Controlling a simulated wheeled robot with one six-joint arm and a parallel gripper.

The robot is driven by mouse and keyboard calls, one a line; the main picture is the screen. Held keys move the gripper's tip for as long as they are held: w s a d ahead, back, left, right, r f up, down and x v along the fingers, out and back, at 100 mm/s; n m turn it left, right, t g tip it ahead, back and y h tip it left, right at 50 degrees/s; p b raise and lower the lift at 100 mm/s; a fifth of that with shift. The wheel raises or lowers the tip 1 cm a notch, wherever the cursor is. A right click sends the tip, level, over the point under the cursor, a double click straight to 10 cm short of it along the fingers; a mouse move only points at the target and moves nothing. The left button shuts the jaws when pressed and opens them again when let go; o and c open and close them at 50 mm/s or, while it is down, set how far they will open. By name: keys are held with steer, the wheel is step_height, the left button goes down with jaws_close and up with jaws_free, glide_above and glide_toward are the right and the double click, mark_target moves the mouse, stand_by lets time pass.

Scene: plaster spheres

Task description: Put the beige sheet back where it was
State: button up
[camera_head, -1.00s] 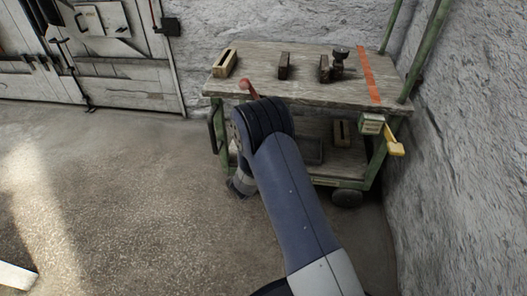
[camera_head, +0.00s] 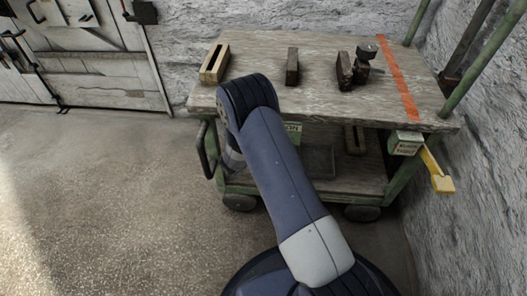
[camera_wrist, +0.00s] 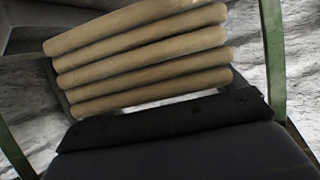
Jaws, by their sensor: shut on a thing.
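In the wrist view a beige ribbed piece (camera_wrist: 140,55), with several rounded parallel ribs, sits just past the dark front of my gripper (camera_wrist: 165,120). I take it to be the beige sheet. It lies tilted in the picture, and my gripper is shut on it, though the fingertips themselves are not clearly seen. In the head view my arm reaches toward the near left edge of the cart (camera_head: 240,105). There my gripper and the sheet are hidden behind my arm.
On the cart top are a wooden block with a slot (camera_head: 214,64), a dark block (camera_head: 292,67), a dark clamp-like tool (camera_head: 362,65) and an orange strip (camera_head: 398,78). A yellow handle (camera_head: 437,170) sticks out at right. Rough wall stands right; floor at left is clear.

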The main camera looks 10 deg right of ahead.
step_height(320, 180, down, 9)
steer(key=b, duration=0.3)
steer(key=shift+r, duration=0.1)
steer(key=o, duration=1)
steer(key=shift+c, duration=0.2)
steer(key=p+v, duration=0.3)
steer(key=v, duration=0.7)
steer(key=shift+s+a+r, duration=0.1)
steer(key=shift+s+a, duration=0.15)
steer(key=shift+s+a+r+p, duration=0.2)
steer(key=shift+s+a+p, duration=0.15)
steer(key=shift+s, duration=0.2)
